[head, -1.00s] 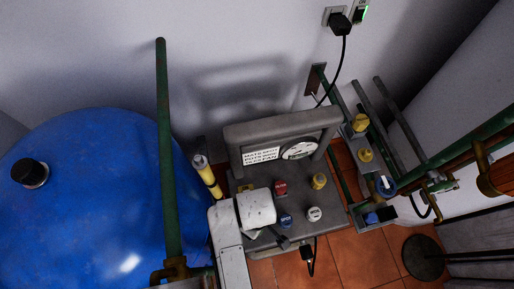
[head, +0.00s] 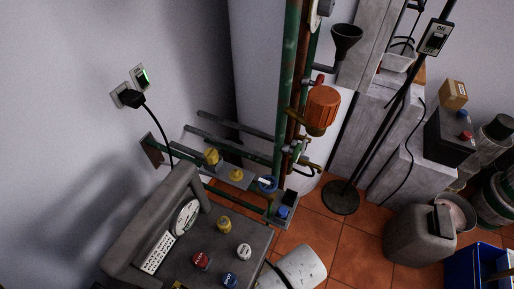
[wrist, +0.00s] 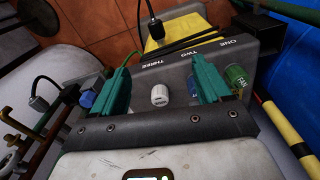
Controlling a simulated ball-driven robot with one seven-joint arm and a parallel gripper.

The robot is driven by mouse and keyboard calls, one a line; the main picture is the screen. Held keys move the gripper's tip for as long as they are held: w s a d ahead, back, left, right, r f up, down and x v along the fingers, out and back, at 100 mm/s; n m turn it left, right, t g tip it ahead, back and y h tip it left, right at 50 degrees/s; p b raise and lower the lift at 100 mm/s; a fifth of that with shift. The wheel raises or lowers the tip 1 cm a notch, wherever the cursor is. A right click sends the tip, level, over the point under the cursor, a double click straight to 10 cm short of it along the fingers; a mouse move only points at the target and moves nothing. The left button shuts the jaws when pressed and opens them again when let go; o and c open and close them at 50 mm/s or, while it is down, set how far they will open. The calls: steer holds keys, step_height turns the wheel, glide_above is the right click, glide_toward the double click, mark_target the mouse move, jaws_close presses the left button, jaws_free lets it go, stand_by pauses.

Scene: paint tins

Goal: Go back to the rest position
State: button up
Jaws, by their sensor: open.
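In the wrist view my gripper (wrist: 160,72) is open, with its two teal fingers apart and nothing between them in its grasp. A white knob (wrist: 159,95) on the grey control box (wrist: 165,70) shows between the fingers, beyond them. A blue knob (wrist: 193,88) is partly hidden by the right finger, and a green knob (wrist: 235,76) stands to its right. In the head view the grey box (head: 232,232) carries red (head: 201,260), yellow (head: 224,223), white (head: 244,251) and blue (head: 230,280) knobs. My gripper's fingers cannot be made out there.
Pipes with yellow valves (head: 236,175) and an orange canister (head: 322,106) stand behind the box. A stand base (head: 341,197), a grey container (head: 419,235) and a blue crate (head: 463,266) are at right. Tiled floor (head: 350,245) between is bare. A blue tank (wrist: 285,60) shows in the wrist view.

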steer(key=s+d+r+m, duration=0.3)
steer(key=d+m, duration=0.3)
steer(key=d, duration=0.4)
steer(key=s+d+r+m, duration=0.4)
steer(key=s+d+m, duration=0.1)
steer(key=d, duration=0.5)
steer(key=shift+s+d+m+t, duration=0.15)
steer(key=shift+d+m+t, duration=0.15)
steer(key=shift+m, duration=0.5)
